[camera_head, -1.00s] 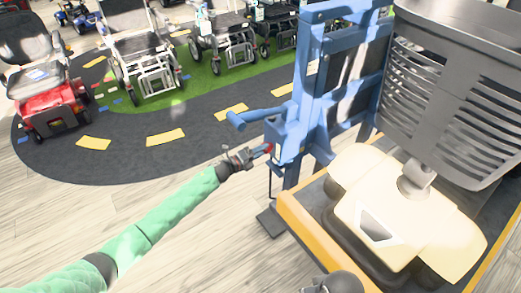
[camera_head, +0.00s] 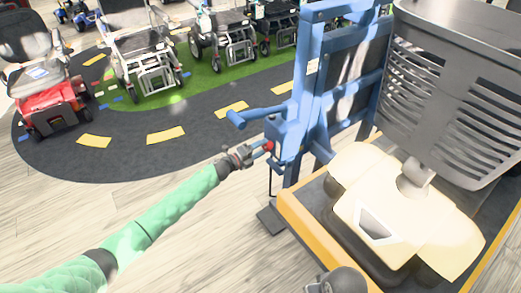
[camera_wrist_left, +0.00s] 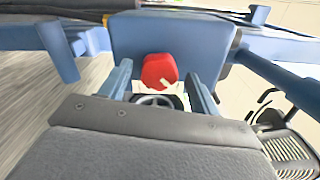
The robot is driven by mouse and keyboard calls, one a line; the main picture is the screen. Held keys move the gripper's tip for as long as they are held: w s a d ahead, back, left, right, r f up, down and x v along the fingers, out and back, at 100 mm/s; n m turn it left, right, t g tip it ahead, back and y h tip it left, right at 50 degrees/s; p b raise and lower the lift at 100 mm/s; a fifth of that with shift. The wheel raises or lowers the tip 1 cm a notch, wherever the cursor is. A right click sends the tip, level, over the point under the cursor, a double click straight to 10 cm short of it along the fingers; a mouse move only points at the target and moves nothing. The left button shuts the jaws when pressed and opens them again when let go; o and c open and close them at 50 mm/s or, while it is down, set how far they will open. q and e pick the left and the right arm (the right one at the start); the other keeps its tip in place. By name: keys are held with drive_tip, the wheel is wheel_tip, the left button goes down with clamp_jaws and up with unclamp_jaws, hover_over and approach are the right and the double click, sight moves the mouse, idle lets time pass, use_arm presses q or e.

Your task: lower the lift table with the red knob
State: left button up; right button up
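The red knob (camera_head: 269,146) sits on the side of the blue lift frame's box (camera_head: 289,130). It also shows in the left wrist view as a rounded red cap (camera_wrist_left: 159,71) on the blue housing. My left gripper (camera_head: 260,148) reaches it from the left. In the left wrist view its two blue-grey fingers (camera_wrist_left: 160,88) stand apart, one on each side of the knob, with gaps visible between. The lift table (camera_head: 304,226) has a yellow-orange edge and carries a cream and dark grey scooter (camera_head: 400,215). My right gripper does not show clearly.
A blue handle (camera_head: 237,119) juts left from the frame just above my left gripper. Wheelchairs and a red scooter (camera_head: 50,105) stand at the back left on a dark and green mat. The wooden floor left of the lift is clear.

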use_arm(q)
drive_tip(key=shift+s+f, duration=0.1)
drive_tip(key=shift+s, duration=0.05)
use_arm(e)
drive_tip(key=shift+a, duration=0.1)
use_arm(q)
drive_tip(key=shift+s+a, duration=0.15)
drive_tip(key=shift+a, duration=0.15)
drive_tip(key=b+v, duration=0.1)
drive_tip(key=v, duration=0.6)
drive_tip(key=shift+b, duration=0.4)
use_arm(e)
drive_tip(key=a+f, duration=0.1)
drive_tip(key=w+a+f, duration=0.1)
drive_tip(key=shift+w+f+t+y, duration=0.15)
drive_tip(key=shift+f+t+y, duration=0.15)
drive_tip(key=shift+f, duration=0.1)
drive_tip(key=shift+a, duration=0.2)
